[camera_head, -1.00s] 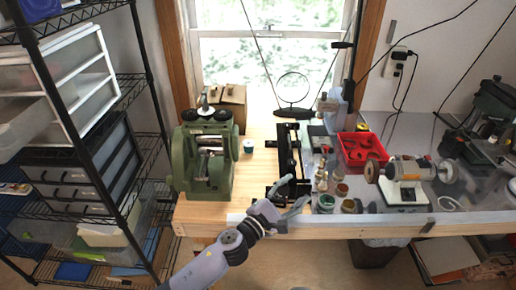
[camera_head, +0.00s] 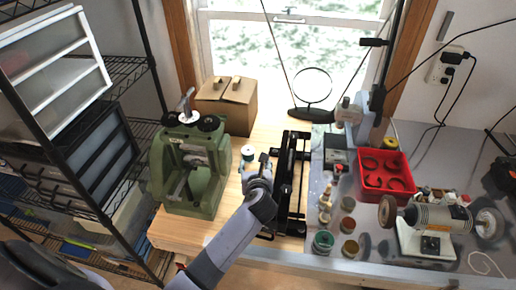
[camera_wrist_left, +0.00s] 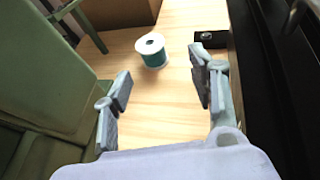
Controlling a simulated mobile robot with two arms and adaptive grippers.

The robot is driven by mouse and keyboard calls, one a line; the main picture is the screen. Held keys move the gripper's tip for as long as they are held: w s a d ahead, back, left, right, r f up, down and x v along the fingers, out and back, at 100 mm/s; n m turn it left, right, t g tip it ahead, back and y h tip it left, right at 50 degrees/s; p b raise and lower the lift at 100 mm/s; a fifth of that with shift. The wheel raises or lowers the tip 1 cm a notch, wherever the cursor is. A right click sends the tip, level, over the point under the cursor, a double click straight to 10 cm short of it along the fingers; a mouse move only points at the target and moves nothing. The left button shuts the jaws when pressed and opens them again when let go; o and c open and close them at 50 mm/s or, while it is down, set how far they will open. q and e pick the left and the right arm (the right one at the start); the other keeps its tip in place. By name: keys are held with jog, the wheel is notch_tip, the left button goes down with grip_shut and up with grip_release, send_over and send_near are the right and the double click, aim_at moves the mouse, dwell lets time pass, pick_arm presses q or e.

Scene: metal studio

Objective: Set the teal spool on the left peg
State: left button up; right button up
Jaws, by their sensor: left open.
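The teal spool (camera_wrist_left: 154,57) has a white top flange and stands upright on the bare wood, between the green machine and a black metal frame. Its pale top also shows in the head view (camera_head: 248,151). My left gripper (camera_wrist_left: 161,80) is open and empty, with its fingers spread and the spool just beyond the tips, roughly between their lines. In the head view, my left gripper (camera_head: 256,166) is low over the bench and partly covers the spool. I cannot make out a left peg clearly. My right gripper is not in view.
The green machine (camera_head: 190,165) stands close on the left and the black frame (camera_head: 291,180) close on the right. A cardboard box (camera_head: 226,103) is behind. Small jars (camera_head: 323,241), a red bin (camera_head: 383,171) and a bench grinder (camera_head: 435,220) stand further right.

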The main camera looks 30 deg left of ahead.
aim_at(250, 152)
pick_arm(q)
jog(key=shift+w+a+f, duration=0.15)
jog(key=shift+w+a, duration=0.1)
jog(key=shift+a, duration=0.1)
jog(key=x, duration=0.4)
jog(key=shift+w+a+p, duration=0.1)
jog(key=shift+a+p, duration=0.2)
jog(key=shift+w+a+f, duration=0.1)
jog(key=shift+w+f, duration=0.1)
jog(key=shift+w, duration=0.1)
jog(key=shift+w+a+f, duration=0.2)
jog(key=shift+w+a, duration=0.05)
jog(key=shift+w, duration=0.1)
jog(key=x, duration=0.4)
jog(key=shift+a+f, duration=0.2)
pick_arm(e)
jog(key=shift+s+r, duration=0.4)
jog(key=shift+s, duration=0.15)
pick_arm(q)
jog(key=shift+s, duration=0.1)
jog(key=shift+c, duration=0.2)
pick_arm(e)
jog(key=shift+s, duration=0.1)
